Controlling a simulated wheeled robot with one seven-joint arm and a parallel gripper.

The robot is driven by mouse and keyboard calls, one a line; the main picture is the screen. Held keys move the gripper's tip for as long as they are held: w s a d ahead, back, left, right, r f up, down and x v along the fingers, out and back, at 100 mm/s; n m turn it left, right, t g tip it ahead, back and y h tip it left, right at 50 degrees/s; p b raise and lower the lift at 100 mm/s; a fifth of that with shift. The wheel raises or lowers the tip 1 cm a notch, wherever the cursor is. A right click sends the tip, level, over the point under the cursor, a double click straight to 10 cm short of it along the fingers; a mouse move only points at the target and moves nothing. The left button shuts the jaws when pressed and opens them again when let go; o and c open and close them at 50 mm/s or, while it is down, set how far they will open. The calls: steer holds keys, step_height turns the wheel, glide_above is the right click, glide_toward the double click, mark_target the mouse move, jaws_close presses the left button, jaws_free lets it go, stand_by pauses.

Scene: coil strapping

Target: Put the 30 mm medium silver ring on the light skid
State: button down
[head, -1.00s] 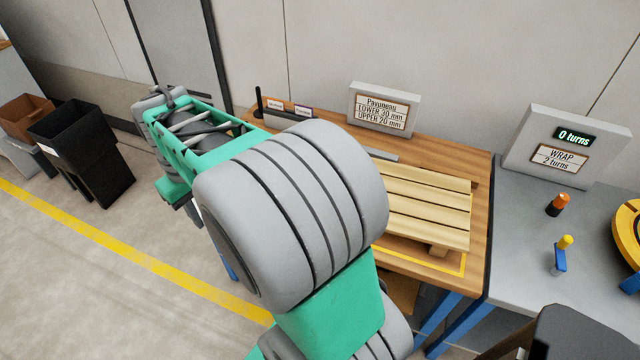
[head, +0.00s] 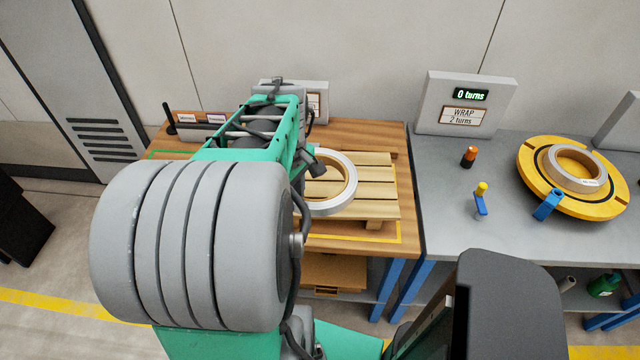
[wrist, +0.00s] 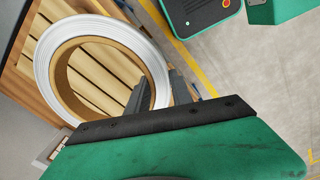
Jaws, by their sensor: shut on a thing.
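A silver ring (head: 350,182) with a tan inner core hangs over the light wooden skid (head: 383,208), whose slats show through its hole. In the wrist view, the ring (wrist: 58,42) lies over the skid slats (wrist: 98,78). My gripper (wrist: 160,94) is shut on the ring's wall, one finger inside the hole and one outside. Whether the ring's underside touches the slats I cannot tell. In the head view my arm hides the ring's left part and most of the gripper.
The skid stands on a wooden table (head: 360,133) with a sign behind it, partly hidden by my arm. To the right, a grey bench (head: 450,205) holds a yellow turntable (head: 530,165) with another silver ring (head: 556,172), an orange-topped post (head: 468,157) and a yellow-knobbed lever (head: 481,198).

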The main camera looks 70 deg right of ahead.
steer(key=d+f+p, duration=0.2)
steer(key=d+f, duration=0.1)
steer(key=d, duration=0.5)
glide_above(315, 198)
steer(key=f, duration=0.5)
steer(key=shift+a+f+p, duration=0.25)
steer(key=shift+a+p, duration=0.05)
steer(key=shift+s+d+f, duration=0.1)
steer(key=shift+d+f, duration=0.1)
steer(key=shift+f, duration=0.1)
steer(key=shift+d+f+p, duration=0.2)
steer(key=shift+f+p, duration=0.3)
steer(key=shift+f, duration=1.35)
steer(key=c, duration=1.1)
jaws_free()
steer(key=shift+a+f, duration=0.1)
steer(key=shift+a, duration=0.05)
